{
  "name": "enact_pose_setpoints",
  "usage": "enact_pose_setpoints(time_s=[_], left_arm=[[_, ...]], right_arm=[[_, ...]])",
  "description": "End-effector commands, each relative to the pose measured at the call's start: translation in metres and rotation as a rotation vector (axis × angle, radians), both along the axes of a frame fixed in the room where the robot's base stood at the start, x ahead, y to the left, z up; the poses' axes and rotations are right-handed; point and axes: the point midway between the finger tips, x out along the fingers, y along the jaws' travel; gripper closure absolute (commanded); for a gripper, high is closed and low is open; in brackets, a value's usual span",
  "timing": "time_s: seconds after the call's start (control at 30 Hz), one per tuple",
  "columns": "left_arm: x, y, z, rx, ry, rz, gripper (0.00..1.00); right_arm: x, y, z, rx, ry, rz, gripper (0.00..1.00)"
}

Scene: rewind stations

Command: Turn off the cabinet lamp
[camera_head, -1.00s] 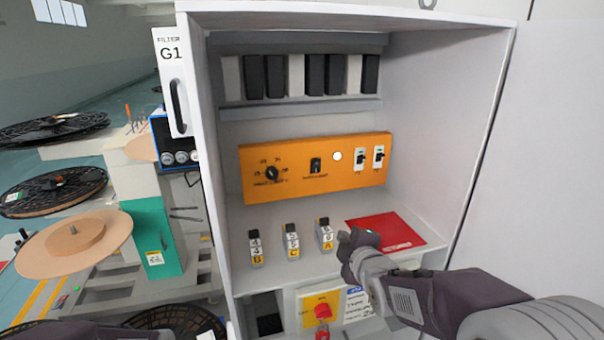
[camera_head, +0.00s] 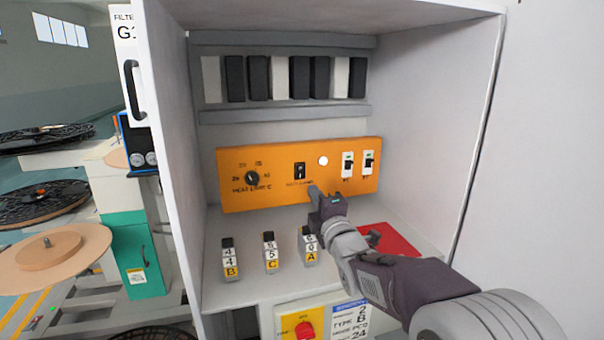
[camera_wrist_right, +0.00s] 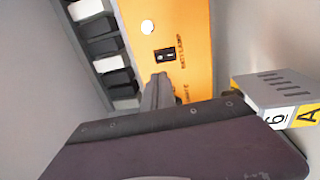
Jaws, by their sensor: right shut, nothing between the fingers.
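The orange panel (camera_head: 225,180) is on the back wall of the open cabinet. On it are a black lamp rocker switch (camera_head: 300,172) with a label below, a lit round white lamp (camera_head: 323,160), a black dial (camera_head: 252,178) and two white breakers (camera_head: 347,165). The switch also shows in the right wrist view (camera_wrist_right: 165,55), next to the white lamp (camera_wrist_right: 147,26). My right gripper (camera_head: 314,192) is shut and empty, just below and in front of the switch. Its fingertips (camera_wrist_right: 160,80) partly cover the label; contact cannot be told. My left gripper is not in view.
Several numbered blocks (camera_head: 270,252) stand on the cabinet shelf, block A (camera_head: 309,247) close under my right wrist. A red mat (camera_head: 400,243) lies right of them, partly behind my arm. Below is a red knob (camera_head: 305,330) on a yellow plate. Cabinet walls bound both sides.

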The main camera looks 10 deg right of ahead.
Motion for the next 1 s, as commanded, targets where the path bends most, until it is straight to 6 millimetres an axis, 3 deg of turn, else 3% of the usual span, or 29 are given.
enact_pose_setpoints(time_s=[0.3,0.5,1.0], left_arm=[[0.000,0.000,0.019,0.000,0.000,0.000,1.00],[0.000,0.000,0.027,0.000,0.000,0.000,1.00],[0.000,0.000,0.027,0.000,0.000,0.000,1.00]], right_arm=[[0.070,0.003,0.010,0.000,0.002,0.001,1.00],[0.099,0.004,0.014,0.000,0.002,0.000,1.00],[0.110,0.004,0.013,0.001,0.001,0.000,1.00]])
